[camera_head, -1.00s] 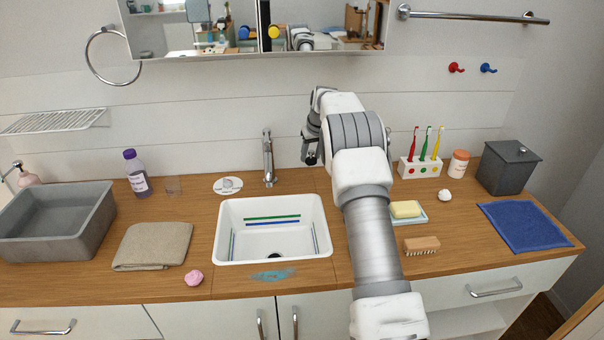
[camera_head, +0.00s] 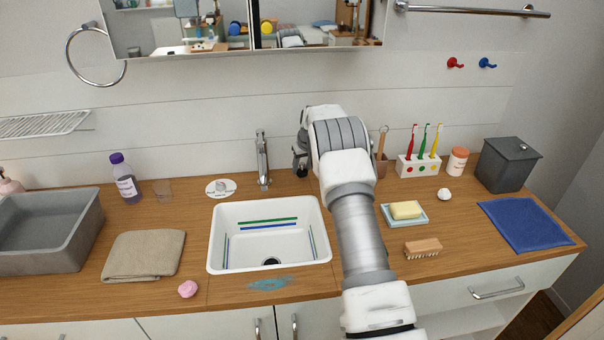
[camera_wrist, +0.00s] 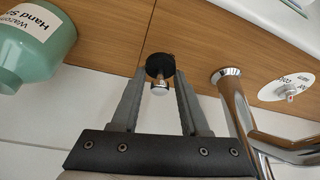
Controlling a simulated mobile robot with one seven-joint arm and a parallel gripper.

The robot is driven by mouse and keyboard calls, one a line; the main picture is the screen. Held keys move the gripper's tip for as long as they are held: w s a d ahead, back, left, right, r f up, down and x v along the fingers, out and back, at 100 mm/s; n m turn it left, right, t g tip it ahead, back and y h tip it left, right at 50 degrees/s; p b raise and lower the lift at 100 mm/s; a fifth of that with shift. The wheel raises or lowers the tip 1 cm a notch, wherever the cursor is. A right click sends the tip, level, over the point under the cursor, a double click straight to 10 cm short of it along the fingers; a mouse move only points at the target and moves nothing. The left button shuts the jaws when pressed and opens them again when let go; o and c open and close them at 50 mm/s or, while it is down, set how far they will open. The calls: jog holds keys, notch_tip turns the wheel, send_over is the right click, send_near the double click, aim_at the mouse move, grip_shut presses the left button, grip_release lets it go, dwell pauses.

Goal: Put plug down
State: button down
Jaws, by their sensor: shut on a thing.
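The black plug (camera_wrist: 155,64) has a chrome knob (camera_wrist: 160,88) on it and shows between my fingertips in the wrist view. My gripper (camera_wrist: 158,84) is shut on the plug by this knob. The plug is close over the wooden counter; I cannot tell if it touches. In the head view my gripper (camera_head: 300,164) is low behind the sink (camera_head: 217,232), to the right of the tap, and partly hidden by my arm. The plug is not visible there. The sink's drain (camera_head: 271,261) is dark and uncovered.
The tap (camera_head: 263,160) stands close left of my gripper, and a dial plate (camera_head: 221,188) lies left of it. In the wrist view a green hand soap bottle (camera_wrist: 30,50) stands nearby. A brown cup (camera_head: 382,168) and toothbrush holder (camera_head: 418,166) stand right of my arm.

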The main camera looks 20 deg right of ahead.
aim_at(303, 172)
jog(key=shift+f, duration=1.35)
jog(key=shift+f, duration=0.2)
jog(key=shift+c, duration=2)
grip_release()
jog(key=shift+r, duration=0.1)
